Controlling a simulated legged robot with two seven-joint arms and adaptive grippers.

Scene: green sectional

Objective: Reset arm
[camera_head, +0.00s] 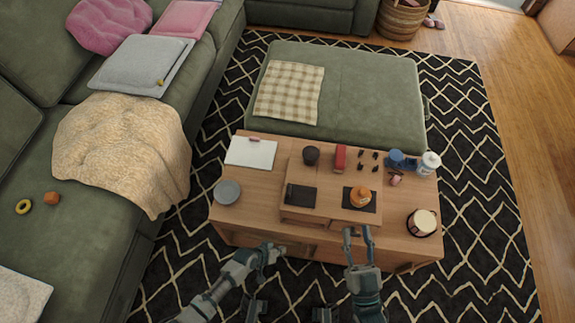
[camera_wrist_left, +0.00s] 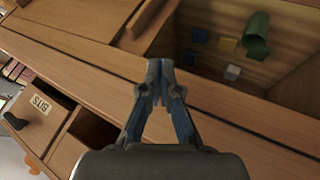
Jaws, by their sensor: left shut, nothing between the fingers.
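My left gripper (camera_head: 274,250) is at the front edge of the wooden coffee table (camera_head: 245,215), left of centre. In the left wrist view the left gripper (camera_wrist_left: 160,68) has its fingertips together with nothing between them. It is over the table's wooden edge, beside an open compartment. My right gripper (camera_head: 358,232) is at the table's front, right of centre, just in front of the dark mat (camera_head: 373,206) with an orange pot-like object (camera_head: 360,197). Its two fingers are apart and nothing shows between them.
The compartment holds a green cup (camera_wrist_left: 257,32) and several small blocks. A drawer front (camera_wrist_left: 35,115) with a label is at lower left there. A green sofa (camera_head: 90,235) is at left.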

